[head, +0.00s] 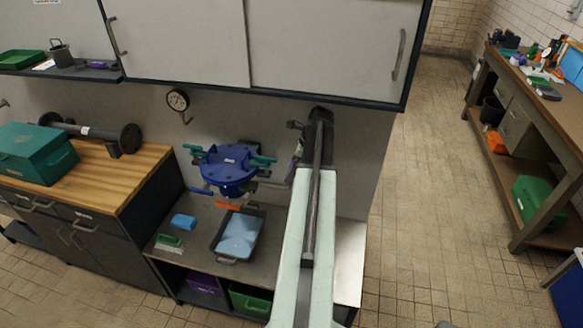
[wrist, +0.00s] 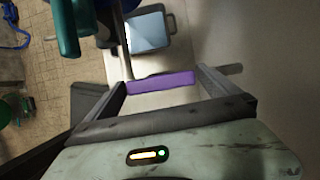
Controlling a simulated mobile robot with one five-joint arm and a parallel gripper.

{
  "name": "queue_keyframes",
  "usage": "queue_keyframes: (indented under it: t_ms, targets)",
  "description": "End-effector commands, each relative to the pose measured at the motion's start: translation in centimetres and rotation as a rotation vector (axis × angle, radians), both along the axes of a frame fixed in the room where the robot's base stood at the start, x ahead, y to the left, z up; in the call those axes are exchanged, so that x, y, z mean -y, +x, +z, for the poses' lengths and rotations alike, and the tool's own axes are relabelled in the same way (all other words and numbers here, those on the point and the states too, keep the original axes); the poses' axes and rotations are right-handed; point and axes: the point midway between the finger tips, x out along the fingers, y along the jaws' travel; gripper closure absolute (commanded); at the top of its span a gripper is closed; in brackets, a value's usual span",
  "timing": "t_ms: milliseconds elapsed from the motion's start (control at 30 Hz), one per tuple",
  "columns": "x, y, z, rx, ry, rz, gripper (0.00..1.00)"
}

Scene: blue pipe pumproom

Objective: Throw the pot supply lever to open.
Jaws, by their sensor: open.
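A purple bar-shaped handle (wrist: 165,84) lies between the fingers of my gripper (wrist: 160,78) in the wrist view. It looks like a lever grip, but no label shows. My gripper is open, one finger on either side of the bar; I cannot tell whether either touches it. In the head view my gripper (head: 318,118) is at the wall, right of the blue pot (head: 229,168). A small purple part (head: 298,150) shows just left of my arm; the rest is hidden. The pot has teal clamps, and a pipe runs from it toward my arm.
An orange handle (head: 228,207) and a blue handle (head: 200,191) sit under the pot. A tray (head: 222,259) holding something light blue stands on the bench below. White cabinets (head: 325,45) overhang the wall. Open floor (head: 425,180) lies to the right.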

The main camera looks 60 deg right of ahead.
Motion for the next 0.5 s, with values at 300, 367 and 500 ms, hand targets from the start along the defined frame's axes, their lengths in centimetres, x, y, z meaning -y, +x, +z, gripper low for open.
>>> queue_keyframes:
  t_ms: [300, 367, 500]
  targets:
    - [2.4, -6.7, 1.9, 0.000, 0.000, -0.003, 0.00]
    - [2.9, -8.1, 1.9, 0.000, -0.001, -0.004, 0.00]
    - [3.8, -10.5, 1.9, 0.000, -0.001, 0.000, 0.00]
